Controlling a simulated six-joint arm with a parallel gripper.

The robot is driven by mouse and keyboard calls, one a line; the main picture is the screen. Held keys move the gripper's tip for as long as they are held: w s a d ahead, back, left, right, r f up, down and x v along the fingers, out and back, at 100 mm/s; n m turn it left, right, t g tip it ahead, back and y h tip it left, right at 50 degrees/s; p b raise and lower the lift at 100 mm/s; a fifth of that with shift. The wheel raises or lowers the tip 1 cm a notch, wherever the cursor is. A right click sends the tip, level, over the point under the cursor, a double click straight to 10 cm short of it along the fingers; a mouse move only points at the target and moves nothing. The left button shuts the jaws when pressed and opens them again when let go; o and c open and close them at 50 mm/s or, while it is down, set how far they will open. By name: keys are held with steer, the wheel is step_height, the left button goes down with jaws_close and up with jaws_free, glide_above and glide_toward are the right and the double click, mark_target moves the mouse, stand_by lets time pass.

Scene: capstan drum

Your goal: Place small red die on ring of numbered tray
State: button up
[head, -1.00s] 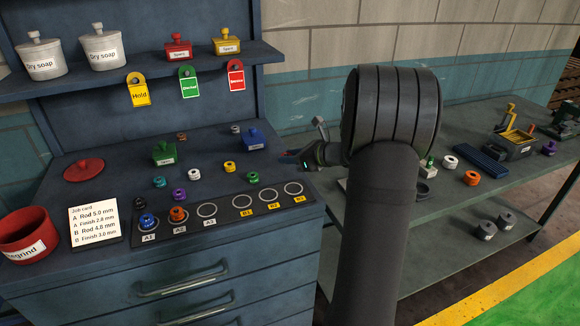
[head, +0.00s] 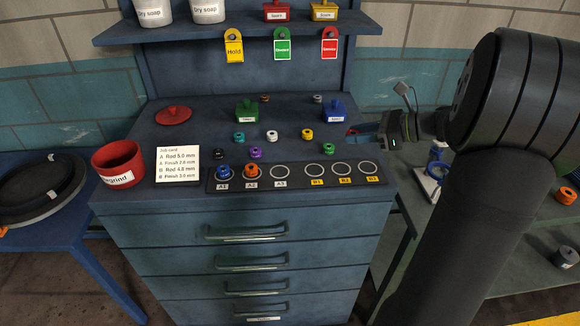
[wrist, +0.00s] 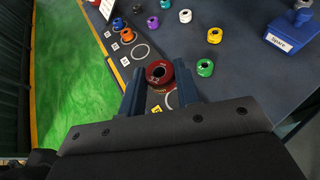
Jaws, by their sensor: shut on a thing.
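My gripper (head: 355,132) is shut on a small dark red die, held above the bench at its right edge. In the wrist view the die (wrist: 158,73) sits between the two fingertips, its dark centre hole facing the camera. The numbered tray (head: 298,172) lies along the front of the bench top. A blue die (head: 224,171) is on ring A1 and an orange die (head: 252,171) on ring A2. Rings A3, B1, B2 and B3 look empty in the head view. In the wrist view my gripper and the die hide part of the tray.
Teal, white, yellow, purple and green dies stand behind the tray. A job card (head: 177,164) and a red bin (head: 119,164) are at left. Tags hang from the shelf above.

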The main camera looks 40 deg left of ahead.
steer(key=s+a+n+g+h, duration=0.2)
steer(key=s+a+n+g, duration=0.15)
steer(key=s, duration=0.35)
glide_above(285, 172)
steer(key=shift+m, duration=0.25)
steer(key=f, duration=0.6)
steer(key=shift+d+f, duration=0.2)
steer(key=shift+d, duration=0.05)
steer(key=shift+a+f, duration=0.2)
steer(key=shift+f, duration=1.9)
steer(key=shift+f, duration=0.1)
steer(key=o, duration=1.1)
steer(key=shift+c, duration=0.2)
